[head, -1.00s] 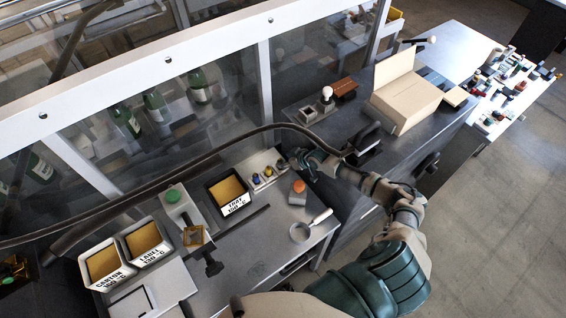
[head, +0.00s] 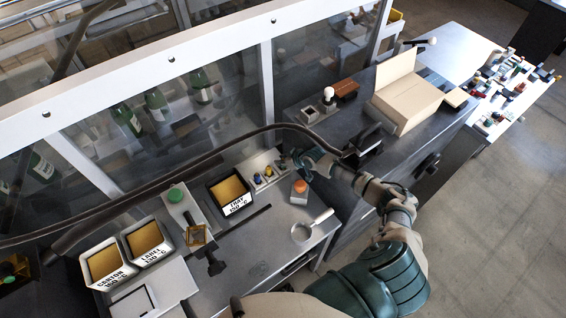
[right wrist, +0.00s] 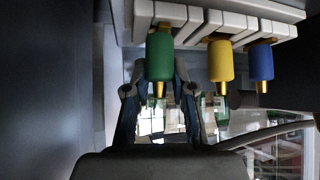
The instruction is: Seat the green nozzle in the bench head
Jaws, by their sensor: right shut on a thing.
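The green nozzle (right wrist: 159,57) has a brass tip and sits in a slot of the pale rack (right wrist: 207,22) in the right wrist view. My right gripper (right wrist: 160,88) has its fingers on both sides of the green nozzle and is shut on it. In the head view my right gripper (head: 290,162) is at the right end of the rack (head: 250,164), and the green nozzle is hidden there. A bench device with a green knob (head: 175,194) and a brass square fitting (head: 197,235) stands left of the rack; it may be the bench head. My left gripper is out of view.
The yellow nozzle (right wrist: 221,62) and blue nozzle (right wrist: 261,63) sit beside the green one. A black tray (head: 214,196), an orange-topped item (head: 300,187) and a handled ring (head: 302,232) are nearby. A dark hose (head: 215,150) crosses above the bench.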

